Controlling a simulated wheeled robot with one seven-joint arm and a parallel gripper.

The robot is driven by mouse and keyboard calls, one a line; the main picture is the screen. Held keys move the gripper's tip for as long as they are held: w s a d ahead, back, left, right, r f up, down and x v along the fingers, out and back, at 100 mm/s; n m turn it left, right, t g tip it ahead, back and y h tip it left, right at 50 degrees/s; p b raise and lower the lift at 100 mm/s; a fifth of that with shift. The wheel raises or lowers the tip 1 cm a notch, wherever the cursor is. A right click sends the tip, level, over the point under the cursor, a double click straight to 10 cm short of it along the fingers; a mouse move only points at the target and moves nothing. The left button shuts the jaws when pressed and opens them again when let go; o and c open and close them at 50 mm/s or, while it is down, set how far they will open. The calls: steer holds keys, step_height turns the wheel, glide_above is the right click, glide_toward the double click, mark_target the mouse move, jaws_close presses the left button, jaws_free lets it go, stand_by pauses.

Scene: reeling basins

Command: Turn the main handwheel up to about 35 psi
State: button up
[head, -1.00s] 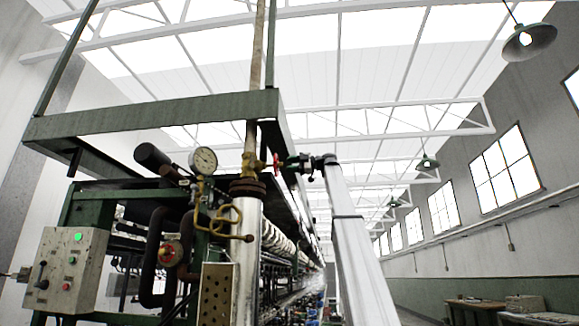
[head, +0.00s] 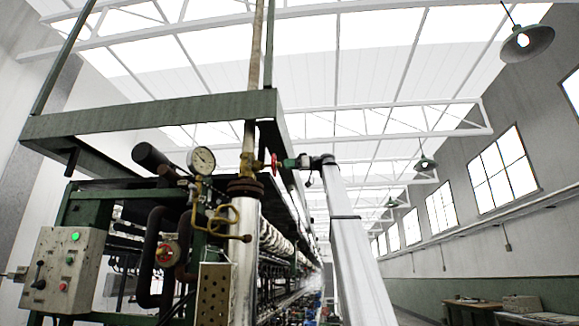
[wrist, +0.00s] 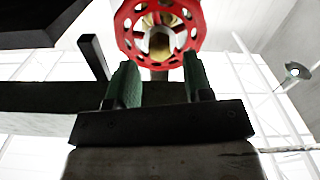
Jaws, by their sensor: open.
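The red handwheel (head: 275,164) shows edge-on in the head view, on the brass valve (head: 249,166) of the upright pipe. In the wrist view the red spoked wheel (wrist: 123,28) faces me at the top, its upper edge cut off, with a brass hub. My gripper (head: 291,163) comes from the right, close in front of the wheel. In the wrist view its green fingers (wrist: 158,72) are apart, one toward each side of the wheel's lower rim. I cannot tell whether they touch it. The pressure gauge (head: 202,160) stands left of the valve; its reading is too small to tell.
A green steel beam (head: 150,115) runs close above the valve. A brass coiled tube (head: 222,216) hangs below the gauge. A control box (head: 62,268) with a lit green lamp is at lower left. Open hall lies to the right, with a hanging lamp (head: 527,42) and a far table.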

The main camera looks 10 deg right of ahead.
mark_target(277, 165)
steer(key=shift+m, duration=1.1)
steer(key=x, duration=0.3)
steer(key=c, duration=0.8)
steer(key=n, duration=1)
steer(key=shift+n, duration=0.4)
steer(key=o, duration=0.8)
